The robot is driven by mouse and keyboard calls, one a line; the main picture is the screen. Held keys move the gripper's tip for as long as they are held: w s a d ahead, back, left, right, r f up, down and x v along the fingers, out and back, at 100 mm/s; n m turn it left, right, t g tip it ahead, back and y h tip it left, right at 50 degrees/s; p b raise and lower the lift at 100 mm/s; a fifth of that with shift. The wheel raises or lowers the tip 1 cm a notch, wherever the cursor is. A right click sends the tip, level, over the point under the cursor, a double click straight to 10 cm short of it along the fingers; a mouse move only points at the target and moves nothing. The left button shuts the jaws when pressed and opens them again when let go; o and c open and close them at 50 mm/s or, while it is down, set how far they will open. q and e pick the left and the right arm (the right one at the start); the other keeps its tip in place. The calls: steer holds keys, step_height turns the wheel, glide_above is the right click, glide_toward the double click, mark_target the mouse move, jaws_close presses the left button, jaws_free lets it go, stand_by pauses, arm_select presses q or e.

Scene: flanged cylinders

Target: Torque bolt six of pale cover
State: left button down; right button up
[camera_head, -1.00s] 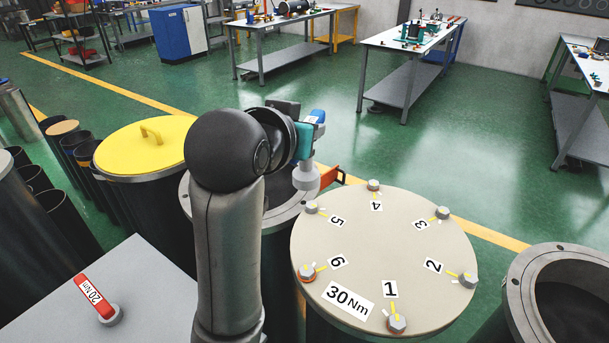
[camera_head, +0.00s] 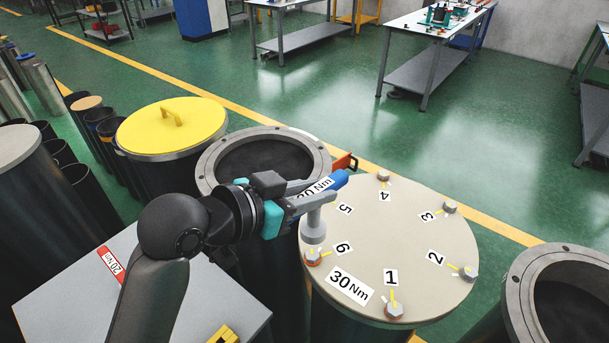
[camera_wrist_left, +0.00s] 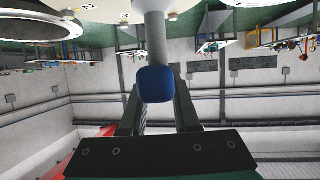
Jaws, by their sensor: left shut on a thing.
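The pale cover (camera_head: 415,245) lies on a dark cylinder, marked 30 Nm, with numbered bolts around its rim. My left gripper (camera_head: 312,200) is shut on a blue torque wrench (camera_head: 335,182) whose label is partly covered; I read "0 Nm". The wrench's grey socket (camera_head: 314,230) points down just above bolt six; I cannot tell whether they touch. The wrist view shows the blue wrench end (camera_wrist_left: 156,85) between the fingers. Bolt five is hidden behind the wrench. My right gripper is not in view.
A red 20 Nm wrench (camera_head: 110,265) lies on a grey tabletop (camera_head: 70,300), with a yellow object (camera_head: 222,335) at its front edge. An open flanged cylinder (camera_head: 205,165) stands behind my gripper, another (camera_head: 515,295) at right. A yellow-lidded drum (camera_head: 145,130) stands at left.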

mark_target(308, 225)
arm_select(q)
steer(key=shift+f+b, duration=0.4)
steer(key=shift+f, duration=2)
steer(key=shift+p, duration=0.45)
steer(key=shift+f+b, duration=0.7)
steer(key=shift+f, duration=0.65)
